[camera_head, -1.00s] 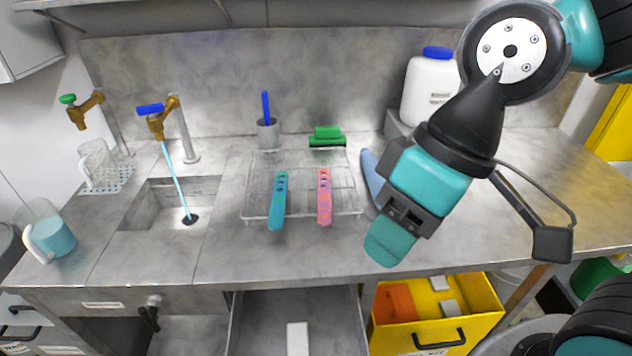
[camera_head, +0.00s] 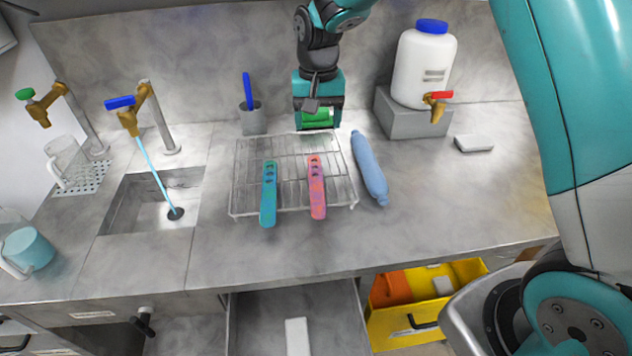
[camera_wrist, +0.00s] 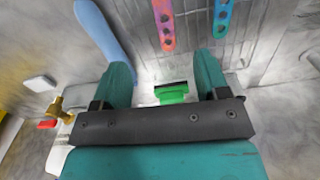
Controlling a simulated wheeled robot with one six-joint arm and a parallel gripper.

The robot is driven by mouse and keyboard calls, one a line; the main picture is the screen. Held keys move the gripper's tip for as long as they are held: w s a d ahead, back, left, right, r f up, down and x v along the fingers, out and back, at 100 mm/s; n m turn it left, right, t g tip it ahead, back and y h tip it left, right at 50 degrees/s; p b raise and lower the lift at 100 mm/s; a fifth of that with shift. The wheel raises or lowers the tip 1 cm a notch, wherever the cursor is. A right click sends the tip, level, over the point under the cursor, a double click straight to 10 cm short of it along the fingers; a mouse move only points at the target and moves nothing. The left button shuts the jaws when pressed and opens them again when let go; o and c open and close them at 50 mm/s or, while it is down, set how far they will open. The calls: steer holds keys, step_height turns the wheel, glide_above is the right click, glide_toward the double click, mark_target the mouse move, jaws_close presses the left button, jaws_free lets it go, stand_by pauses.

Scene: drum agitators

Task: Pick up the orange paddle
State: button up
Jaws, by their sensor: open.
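The orange paddle (camera_head: 316,188) shows as a pinkish-orange strip with holes, lying on the wire rack (camera_head: 240,165). A teal paddle (camera_head: 269,195) lies to its left. Both also show in the wrist view, the orange paddle (camera_wrist: 164,24) and the teal paddle (camera_wrist: 222,18). My gripper (camera_head: 318,113) is open at the back edge of the rack, behind the orange paddle. In the wrist view, a green block-like object (camera_wrist: 172,93) shows between the spread fingers (camera_wrist: 164,72). I cannot tell if they touch it.
A blue rounded object (camera_head: 369,168) lies right of the rack. A cup with a blue-handled tool (camera_head: 252,120) stands behind left. A white jug (camera_head: 424,65) on a grey block (camera_head: 402,118) stands right. The sink (camera_head: 150,205) is left; open counter lies in front.

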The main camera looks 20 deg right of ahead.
steer(key=p, duration=0.4)
glide_above(316, 184)
steer(key=f, duration=1.1)
steer(key=shift+d+f, duration=0.2)
steer(key=shift+f, duration=0.2)
steer(key=shift+a+f+p, duration=0.1)
steer(key=shift+f+p, duration=1.45)
steer(key=shift+f, duration=1.15)
steer(key=c, duration=1)
steer(key=shift+r, duration=0.1)
